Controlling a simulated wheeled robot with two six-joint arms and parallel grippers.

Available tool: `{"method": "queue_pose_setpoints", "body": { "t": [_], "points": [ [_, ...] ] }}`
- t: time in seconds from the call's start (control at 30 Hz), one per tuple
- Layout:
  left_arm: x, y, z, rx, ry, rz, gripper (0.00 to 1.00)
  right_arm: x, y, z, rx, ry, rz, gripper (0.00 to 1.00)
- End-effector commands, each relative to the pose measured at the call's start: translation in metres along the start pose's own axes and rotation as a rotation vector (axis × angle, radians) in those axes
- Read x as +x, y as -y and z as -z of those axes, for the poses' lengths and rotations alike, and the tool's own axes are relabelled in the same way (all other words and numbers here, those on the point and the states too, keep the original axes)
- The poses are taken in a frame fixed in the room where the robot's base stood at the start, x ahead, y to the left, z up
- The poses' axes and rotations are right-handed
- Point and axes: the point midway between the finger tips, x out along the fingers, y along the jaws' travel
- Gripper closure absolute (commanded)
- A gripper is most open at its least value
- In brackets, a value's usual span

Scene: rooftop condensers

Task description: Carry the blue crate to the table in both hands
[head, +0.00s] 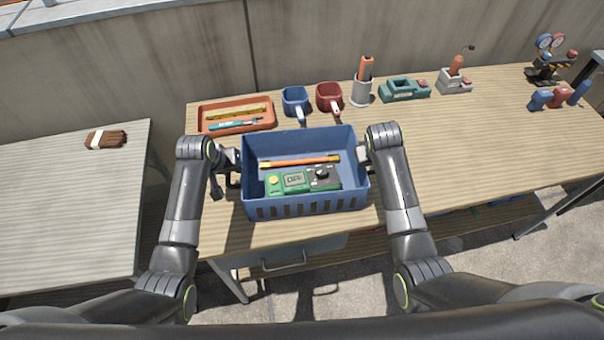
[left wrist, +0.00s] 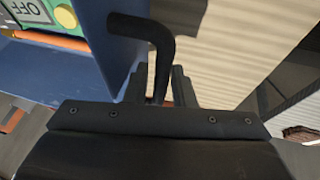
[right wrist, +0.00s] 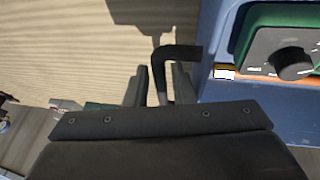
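The blue crate (head: 305,208) is at the front middle of the wooden workbench, level and upright. I cannot tell whether its base touches the top. Inside lie an orange-and-black rod (head: 300,162), a green device with a yellow button (head: 287,183) and a green-and-grey device with a black dial (head: 323,177). My left gripper (left wrist: 160,85) has its fingers on both sides of the crate's black left handle (left wrist: 163,40), shut on it. My right gripper (right wrist: 161,85) is likewise shut on the right handle (right wrist: 178,55); its fingertips are mostly hidden in the head view.
The workbench (head: 470,140) also bears an orange tray (head: 205,127), a blue mug (head: 295,101), a red mug (head: 329,97), a grey holder (head: 361,93) and several tools behind and right. The grey table (head: 70,210) at left holds only a brush (head: 105,139); a gap separates them.

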Motion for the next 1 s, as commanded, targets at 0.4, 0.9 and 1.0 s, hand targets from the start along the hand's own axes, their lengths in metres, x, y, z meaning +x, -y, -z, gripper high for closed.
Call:
{"method": "queue_pose_setpoints", "body": {
  "t": [0.4,0.9,1.0],
  "points": [
    [0.0124,-0.0001,-0.0001,0.0,0.0,0.0,0.77,0.0127,-0.0003,-0.0003,0.0,0.0,0.0,0.78],
    [0.0122,0.0001,-0.0002,0.0,0.0,0.0,1.0,0.0124,-0.0002,-0.0003,0.0,0.0,0.0,1.0],
    [0.0121,0.0001,-0.0002,0.0,0.0,0.0,1.0,0.0123,-0.0002,-0.0003,0.0,0.0,0.0,1.0]
  ]
}}
